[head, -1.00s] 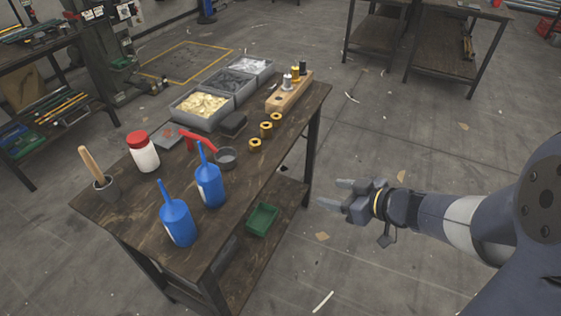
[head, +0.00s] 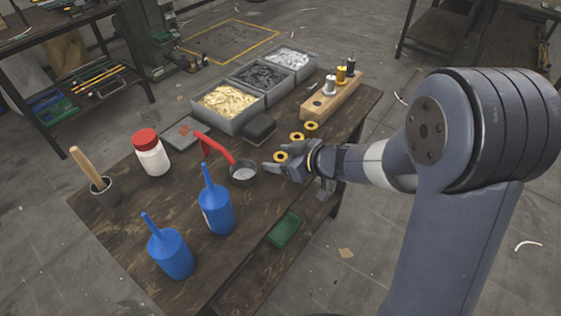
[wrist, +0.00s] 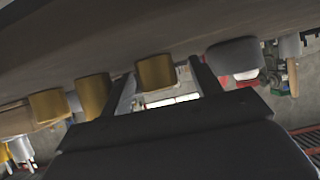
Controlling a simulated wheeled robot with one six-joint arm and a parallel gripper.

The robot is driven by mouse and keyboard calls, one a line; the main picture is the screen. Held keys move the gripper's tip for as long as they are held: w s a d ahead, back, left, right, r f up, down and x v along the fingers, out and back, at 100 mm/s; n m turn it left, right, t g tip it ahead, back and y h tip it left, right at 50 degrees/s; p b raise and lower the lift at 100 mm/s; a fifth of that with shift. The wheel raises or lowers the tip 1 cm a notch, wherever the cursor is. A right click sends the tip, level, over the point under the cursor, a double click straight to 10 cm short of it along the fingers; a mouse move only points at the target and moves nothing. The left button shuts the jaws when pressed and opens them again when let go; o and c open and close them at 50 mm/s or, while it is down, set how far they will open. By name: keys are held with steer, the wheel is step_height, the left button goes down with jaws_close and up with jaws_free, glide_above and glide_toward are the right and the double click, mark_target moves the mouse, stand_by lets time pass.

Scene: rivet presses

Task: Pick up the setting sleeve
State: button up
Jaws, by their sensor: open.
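Three short gold sleeves with dark holes stand in a row on the workbench. The nearest sleeve (head: 281,157) is by my gripper's fingertips, the middle one (head: 297,137) and the far one (head: 311,126) are farther back. The frames do not label which is the setting sleeve. My gripper (head: 272,165) is open, low over the bench's right edge. In the wrist view, which looks upside down, one gold sleeve (wrist: 155,72) shows between the two fingers (wrist: 165,78). I cannot tell whether they surround it or stop short. Two more sleeves show to the left.
A dark round cup (head: 243,175) and red handle (head: 213,146) are left of my gripper. Blue bottles (head: 216,213) stand in front. A black block (head: 259,128), grey bins (head: 231,105) and a wooden holder with pegs (head: 331,99) stand behind. A green tray (head: 285,231) is lower down.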

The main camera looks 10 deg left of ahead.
steer(key=c, duration=1.3)
